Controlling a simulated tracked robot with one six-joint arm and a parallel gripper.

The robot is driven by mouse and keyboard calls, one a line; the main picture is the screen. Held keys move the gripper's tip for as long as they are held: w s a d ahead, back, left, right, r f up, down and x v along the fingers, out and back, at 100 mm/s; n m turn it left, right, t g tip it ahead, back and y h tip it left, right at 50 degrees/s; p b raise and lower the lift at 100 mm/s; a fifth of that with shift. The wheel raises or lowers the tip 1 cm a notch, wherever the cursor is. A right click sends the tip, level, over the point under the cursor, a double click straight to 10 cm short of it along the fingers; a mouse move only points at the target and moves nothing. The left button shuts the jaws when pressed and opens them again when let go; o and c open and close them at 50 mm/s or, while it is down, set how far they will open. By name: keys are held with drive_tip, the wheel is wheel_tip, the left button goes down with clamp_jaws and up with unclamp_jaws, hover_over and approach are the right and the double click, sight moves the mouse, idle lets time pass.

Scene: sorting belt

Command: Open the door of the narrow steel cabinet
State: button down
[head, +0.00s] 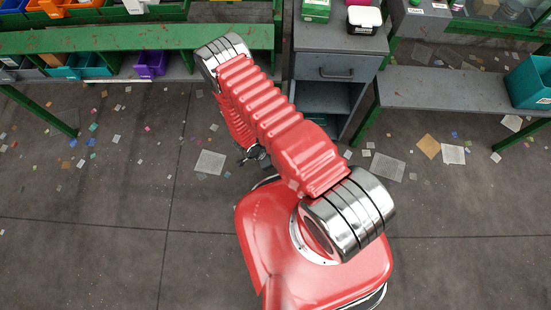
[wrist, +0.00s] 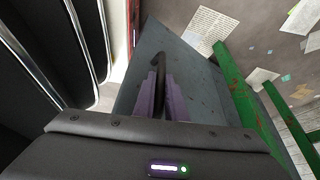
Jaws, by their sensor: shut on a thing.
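The narrow steel cabinet (head: 340,42) is grey and stands at the top middle of the head view. Its drawer with a dark handle is shut. My gripper's purple fingers (wrist: 166,92) are shut on this handle. In the head view my arm hides the door and the handle.
A green-framed bench (head: 140,40) with bins runs left of the cabinet, and a grey bench (head: 445,88) with a teal bin (head: 530,82) stands to the right. A green post (wrist: 238,85) is close beside the door. Scraps litter the floor, which is otherwise clear.

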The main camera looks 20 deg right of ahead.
drive_tip(key=c, duration=2.1)
unclamp_jaws()
drive_tip(key=shift+w, duration=0.3)
drive_tip(key=shift+o, duration=1.4)
drive_tip(key=shift+s, duration=0.2)
drive_tip(key=shift+r, duration=0.1)
drive_tip(key=v, duration=1.3)
drive_tip(key=shift+a+r, duration=0.15)
drive_tip(key=shift+r, duration=0.05)
drive_tip(key=shift+s, duration=0.1)
